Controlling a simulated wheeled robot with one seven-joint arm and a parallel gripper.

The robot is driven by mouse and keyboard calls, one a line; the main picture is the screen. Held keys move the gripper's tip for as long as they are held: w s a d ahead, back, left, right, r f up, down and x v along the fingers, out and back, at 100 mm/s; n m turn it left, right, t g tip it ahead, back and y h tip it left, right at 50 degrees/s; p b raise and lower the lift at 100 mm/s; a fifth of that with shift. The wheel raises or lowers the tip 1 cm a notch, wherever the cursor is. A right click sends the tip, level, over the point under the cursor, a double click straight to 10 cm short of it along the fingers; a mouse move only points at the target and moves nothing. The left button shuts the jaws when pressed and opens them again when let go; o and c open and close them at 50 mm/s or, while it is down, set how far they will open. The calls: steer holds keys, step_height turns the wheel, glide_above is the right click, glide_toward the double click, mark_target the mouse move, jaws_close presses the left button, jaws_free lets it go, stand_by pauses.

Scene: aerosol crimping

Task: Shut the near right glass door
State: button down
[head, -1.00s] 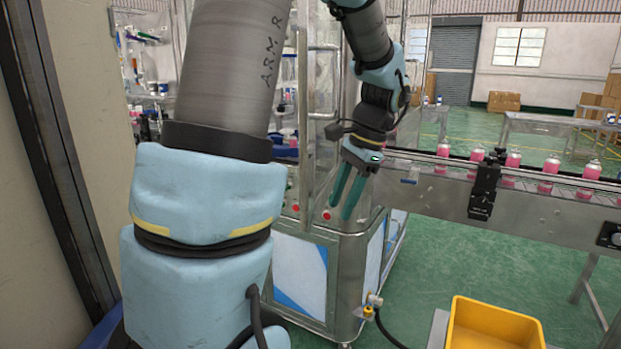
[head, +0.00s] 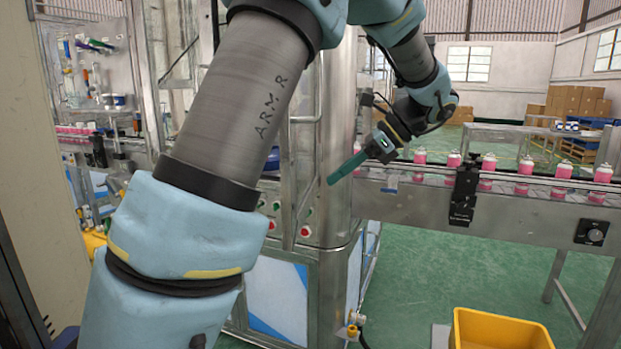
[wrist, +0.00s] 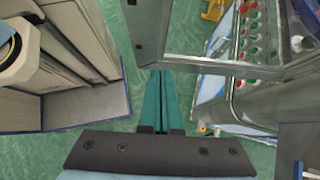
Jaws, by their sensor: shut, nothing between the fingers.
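The near right glass door (head: 303,119) is a metal-framed clear panel with bar handles, seen nearly edge-on at the machine's near right corner in the head view. Its lower part appears to stand out from the machine front, ajar. In the wrist view its frame (wrist: 148,32) and glass fill the top middle. My gripper (head: 331,181) has teal fingers, shut and empty, right of the door in the head view and pointing left and down. In the wrist view the fingers (wrist: 160,73) end at the frame's lower edge; I cannot tell if they touch it.
A control panel with red and green buttons (wrist: 243,30) is beside the door. A conveyor (head: 450,205) carrying several pink cans runs off right. A yellow bin (head: 500,330) stands at the lower right. Beige panels (wrist: 75,50) stand left in the wrist view. Green floor lies between.

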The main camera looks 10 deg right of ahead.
mark_target(297, 191)
steer(key=shift+w+a+f+p, duration=0.25)
steer(key=shift+a+f, duration=0.05)
steer(key=shift+a, duration=0.65)
steer(key=shift+w+a+f+p, duration=0.2)
steer(key=shift+w+a+f, duration=0.05)
steer(key=shift+a, duration=0.65)
steer(key=shift+w+a+f+p, duration=0.25)
steer(key=shift+a+f, duration=0.05)
steer(key=shift+a, duration=0.65)
